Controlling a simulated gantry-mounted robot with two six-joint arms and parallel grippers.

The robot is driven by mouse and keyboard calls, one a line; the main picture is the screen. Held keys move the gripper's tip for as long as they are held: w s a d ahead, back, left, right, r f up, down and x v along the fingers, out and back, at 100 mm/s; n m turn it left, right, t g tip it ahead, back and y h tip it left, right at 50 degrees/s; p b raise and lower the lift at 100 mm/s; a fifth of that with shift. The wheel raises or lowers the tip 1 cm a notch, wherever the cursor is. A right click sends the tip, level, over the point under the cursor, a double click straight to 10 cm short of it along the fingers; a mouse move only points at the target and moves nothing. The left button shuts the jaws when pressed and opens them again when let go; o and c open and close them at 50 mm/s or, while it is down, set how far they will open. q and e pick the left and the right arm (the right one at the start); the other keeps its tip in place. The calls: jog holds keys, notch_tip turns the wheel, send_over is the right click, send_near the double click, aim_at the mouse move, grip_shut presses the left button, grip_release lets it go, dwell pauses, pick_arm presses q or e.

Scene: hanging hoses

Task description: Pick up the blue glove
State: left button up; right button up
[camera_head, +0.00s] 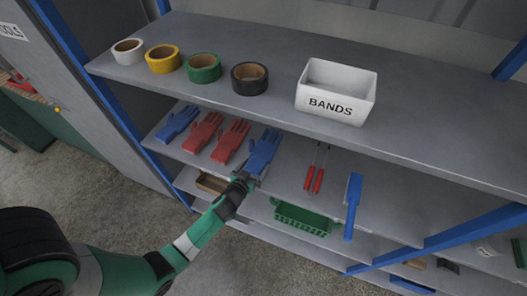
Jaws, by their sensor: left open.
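Two blue gloves lie on the middle shelf: one blue glove (177,124) at the left end, and another blue glove (264,150) to the right of the red gloves. My left gripper (246,178) is at the near, cuff end of the right-hand blue glove, reaching in from the front. It is open; its fingertips are small and dark, and I cannot tell whether they touch the glove. My right gripper is out of view.
Two red gloves (231,141) lie between the blue ones. Red-handled screwdrivers (314,178) and a blue tool (353,205) lie to the right. The upper shelf (420,112) overhangs, bearing tape rolls (204,68) and a white BANDS bin (336,92). A green crate (300,217) sits below.

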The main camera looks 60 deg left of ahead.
pick_arm(q)
jog(key=c, duration=1.1)
jog(key=shift+o, duration=0.2)
jog(key=shift+r, duration=0.45)
notch_tip(320, 180, up, 3)
jog(key=shift+f+p, duration=0.15)
jog(key=shift+p, duration=0.8)
jog(key=s+a+r+p, duration=0.1)
jog(key=s+r+p, duration=0.1)
jog(key=s+r, duration=0.2)
jog(key=s+a+r+p, duration=0.1)
jog(key=s+r, duration=0.4)
jog(key=s, duration=0.5)
jog(key=shift+a+r+p, duration=0.2)
jog(key=shift+a+p, duration=0.05)
jog(key=shift+p, duration=0.5)
